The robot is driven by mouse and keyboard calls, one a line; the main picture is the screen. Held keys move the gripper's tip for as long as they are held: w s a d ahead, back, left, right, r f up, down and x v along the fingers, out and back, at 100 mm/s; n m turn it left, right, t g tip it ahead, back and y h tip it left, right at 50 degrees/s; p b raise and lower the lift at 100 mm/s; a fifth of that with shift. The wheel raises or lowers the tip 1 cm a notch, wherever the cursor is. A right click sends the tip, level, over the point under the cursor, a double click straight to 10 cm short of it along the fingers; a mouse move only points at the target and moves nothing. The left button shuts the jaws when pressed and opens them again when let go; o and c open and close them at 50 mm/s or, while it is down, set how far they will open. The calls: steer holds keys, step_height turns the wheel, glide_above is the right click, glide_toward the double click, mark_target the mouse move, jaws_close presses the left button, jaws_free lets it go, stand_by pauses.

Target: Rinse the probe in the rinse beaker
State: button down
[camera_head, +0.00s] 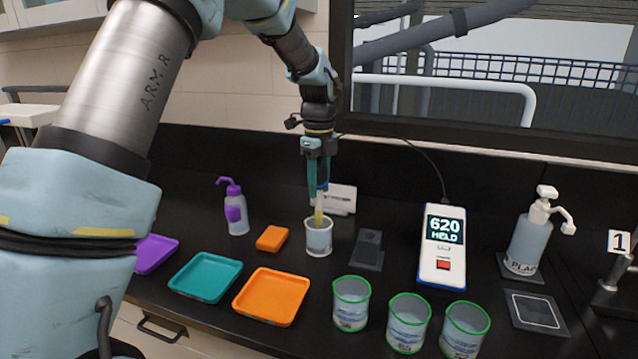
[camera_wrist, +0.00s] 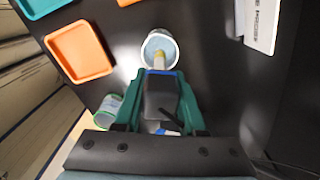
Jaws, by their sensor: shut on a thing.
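My gripper (camera_head: 318,188) is shut on the probe and holds it upright over the rinse beaker. The probe has a yellow lower part (camera_head: 319,214) and a dark body (camera_wrist: 161,95) between the green fingers in the wrist view. The rinse beaker (camera_head: 319,243) is a small clear cup with pale liquid, standing on the black bench; it also shows in the wrist view (camera_wrist: 172,61). The yellow end reaches into the beaker's mouth in both views. How deep the tip sits in the liquid is hard to tell.
A handheld meter (camera_head: 442,250) reads "620 HELD", with a cable behind. Several green-rimmed beakers, one here (camera_head: 351,312), stand in front. Orange (camera_head: 271,297) and teal (camera_head: 205,277) trays lie left. A purple-capped bottle (camera_head: 236,214), orange block (camera_head: 272,238) and pump bottle (camera_head: 530,242) stand nearby.

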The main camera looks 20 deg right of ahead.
mark_target(318, 210)
steer(key=shift+f, duration=0.2)
steer(key=shift+f+b, duration=1.7)
steer(key=shift+f, duration=1.65)
steer(key=shift+w+d+p, duration=0.25)
steer(key=shift+w+p, duration=0.05)
steer(key=shift+p, duration=0.1)
steer(key=shift+a+r, duration=0.1)
steer(key=shift+a, duration=0.15)
steer(key=shift+a, duration=0.3)
steer(key=shift+s, duration=0.2)
steer(key=shift+s, duration=0.35)
